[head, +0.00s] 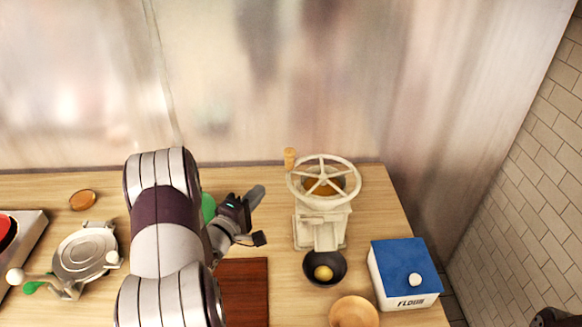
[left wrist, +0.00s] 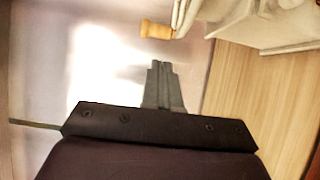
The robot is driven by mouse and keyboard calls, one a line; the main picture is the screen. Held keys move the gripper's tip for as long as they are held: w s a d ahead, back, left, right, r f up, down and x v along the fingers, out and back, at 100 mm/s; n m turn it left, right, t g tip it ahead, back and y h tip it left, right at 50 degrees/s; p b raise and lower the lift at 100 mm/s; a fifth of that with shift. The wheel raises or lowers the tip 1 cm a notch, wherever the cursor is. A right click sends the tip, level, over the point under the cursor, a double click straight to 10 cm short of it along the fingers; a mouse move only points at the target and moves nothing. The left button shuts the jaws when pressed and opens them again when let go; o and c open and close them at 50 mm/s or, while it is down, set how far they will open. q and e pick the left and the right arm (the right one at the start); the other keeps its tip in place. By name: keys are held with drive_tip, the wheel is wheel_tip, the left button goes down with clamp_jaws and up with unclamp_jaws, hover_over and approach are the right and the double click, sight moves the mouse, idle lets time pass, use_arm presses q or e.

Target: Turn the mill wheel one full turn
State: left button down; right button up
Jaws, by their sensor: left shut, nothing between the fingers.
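The cream mill (head: 320,232) stands on the wooden counter, right of centre in the head view. Its spoked mill wheel (head: 323,181) lies on top, over a hopper with orange-brown contents. The wheel's wooden handle (head: 290,159) stands upright at the rim's far left; it also shows at the top of the left wrist view (left wrist: 156,29). My left gripper (head: 256,194) is shut and empty, left of the wheel and apart from it. Its closed fingers (left wrist: 163,70) point towards the handle, with a gap between. A dark piece at the bottom right corner (head: 556,318) may be my right gripper, mostly cut off.
A dark bowl (head: 312,268) with a yellowish ball sits before the mill. A wooden bowl (head: 354,312) and a blue-lidded flour box (head: 405,272) stand nearer right. A reddish-brown board (head: 245,290) and a round metal press (head: 85,255) lie left. A wall rises behind.

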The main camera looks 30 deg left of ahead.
use_arm(q)
drive_tip(key=p, duration=0.2)
approach(287, 163)
drive_tip(key=w, duration=0.3)
drive_tip(key=w+p, duration=0.1)
drive_tip(key=w, duration=0.3)
drive_tip(key=shift+a+p, duration=0.15)
drive_tip(key=shift+p, duration=0.2)
drive_tip(key=shift+s+d+r, duration=0.1)
drive_tip(key=shift+d+r, duration=0.05)
drive_tip(key=shift+d, duration=0.1)
use_arm(e)
drive_tip(key=r, duration=0.4)
drive_tip(key=shift+s+d+r, duration=0.1)
drive_tip(key=shift+s+d, duration=0.1)
drive_tip(key=shift+d, duration=0.2)
use_arm(q)
drive_tip(key=shift+a, duration=0.15)
